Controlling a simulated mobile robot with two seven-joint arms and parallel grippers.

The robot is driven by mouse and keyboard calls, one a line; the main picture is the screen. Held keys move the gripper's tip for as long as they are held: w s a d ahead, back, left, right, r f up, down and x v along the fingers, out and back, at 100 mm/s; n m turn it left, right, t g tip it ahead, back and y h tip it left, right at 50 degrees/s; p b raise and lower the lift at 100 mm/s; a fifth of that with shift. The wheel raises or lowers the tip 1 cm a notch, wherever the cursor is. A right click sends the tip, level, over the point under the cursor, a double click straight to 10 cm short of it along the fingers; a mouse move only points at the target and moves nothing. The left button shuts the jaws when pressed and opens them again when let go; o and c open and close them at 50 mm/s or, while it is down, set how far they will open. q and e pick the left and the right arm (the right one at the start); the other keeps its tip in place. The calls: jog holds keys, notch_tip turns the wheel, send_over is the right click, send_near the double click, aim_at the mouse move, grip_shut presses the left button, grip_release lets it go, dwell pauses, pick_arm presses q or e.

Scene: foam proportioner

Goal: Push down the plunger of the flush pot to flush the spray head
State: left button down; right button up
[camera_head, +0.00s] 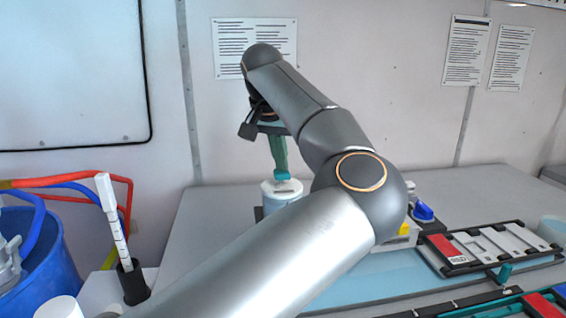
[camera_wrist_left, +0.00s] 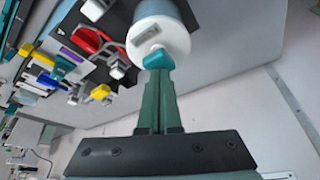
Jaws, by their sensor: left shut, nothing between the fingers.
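The flush pot (camera_head: 281,194) stands on the grey bench, with a white lid and a pale blue body. In the left wrist view its white lid (camera_wrist_left: 172,40) fills the top middle. A small teal plunger cap (camera_head: 282,175) sits at the lid; it also shows in the left wrist view (camera_wrist_left: 153,60). My left gripper (camera_head: 280,166) points down over the cap with its green fingers shut and empty. In the left wrist view its fingertips (camera_wrist_left: 157,73) are right at the cap; I cannot tell whether they touch. My right gripper is in neither view.
My left arm covers the middle of the bench. A blue bucket with hoses (camera_head: 50,260) and a white measuring stick in a black holder (camera_head: 131,280) stand left. A black-framed tray (camera_head: 490,246) and a blue knob (camera_head: 423,212) are right. Bench behind the pot is clear.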

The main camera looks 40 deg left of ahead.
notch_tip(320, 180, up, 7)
jog(key=p, duration=0.6)
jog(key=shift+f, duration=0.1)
dwell(1.5)
